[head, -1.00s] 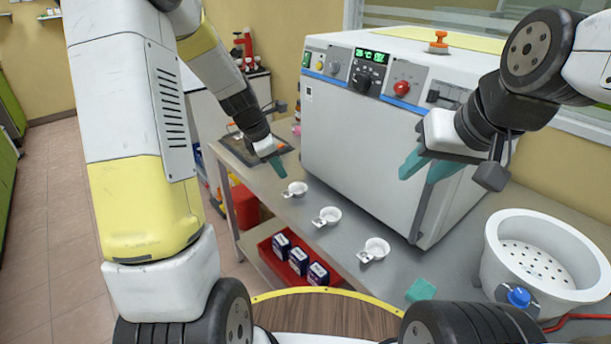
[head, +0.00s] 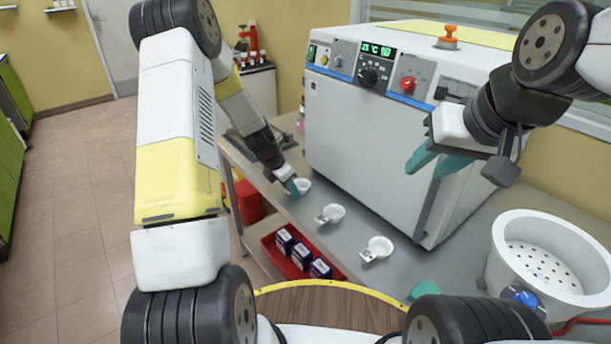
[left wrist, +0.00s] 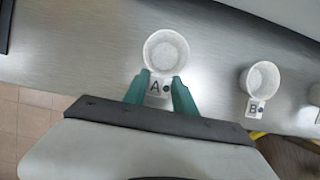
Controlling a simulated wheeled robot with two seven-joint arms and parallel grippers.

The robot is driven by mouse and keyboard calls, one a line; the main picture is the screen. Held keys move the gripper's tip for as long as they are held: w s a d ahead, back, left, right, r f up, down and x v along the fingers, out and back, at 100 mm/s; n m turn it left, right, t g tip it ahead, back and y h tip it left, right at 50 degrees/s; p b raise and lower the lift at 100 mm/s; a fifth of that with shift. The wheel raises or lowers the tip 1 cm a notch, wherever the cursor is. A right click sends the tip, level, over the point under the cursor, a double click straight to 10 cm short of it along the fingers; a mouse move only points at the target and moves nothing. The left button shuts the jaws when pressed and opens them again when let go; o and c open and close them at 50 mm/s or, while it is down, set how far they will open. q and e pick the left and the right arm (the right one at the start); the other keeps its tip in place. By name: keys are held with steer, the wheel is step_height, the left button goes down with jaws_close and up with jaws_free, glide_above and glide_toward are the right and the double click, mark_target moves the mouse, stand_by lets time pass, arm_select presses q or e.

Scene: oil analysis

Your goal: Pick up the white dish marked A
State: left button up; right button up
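The white dish marked A (left wrist: 166,50) is a small round cup with a flat tab lettered A. It stands on the grey metal bench and also shows in the head view (head: 305,186), partly covered by my left gripper. My left gripper (left wrist: 161,77) is open, with one teal finger on each side of the tab. Whether the fingers touch the tab cannot be told. In the head view, my left gripper (head: 292,187) is low over the bench at this dish. My right gripper (head: 432,163) is open and empty in front of the white machine.
The dish marked B (left wrist: 262,78) and a third dish (head: 377,248) stand along the bench front. A large white machine (head: 372,145) stands behind them. A white perforated basin (head: 501,246) is at right. A red tray (head: 270,246) with boxes sits below the bench.

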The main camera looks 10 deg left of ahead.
arm_select(q)
jaws_close()
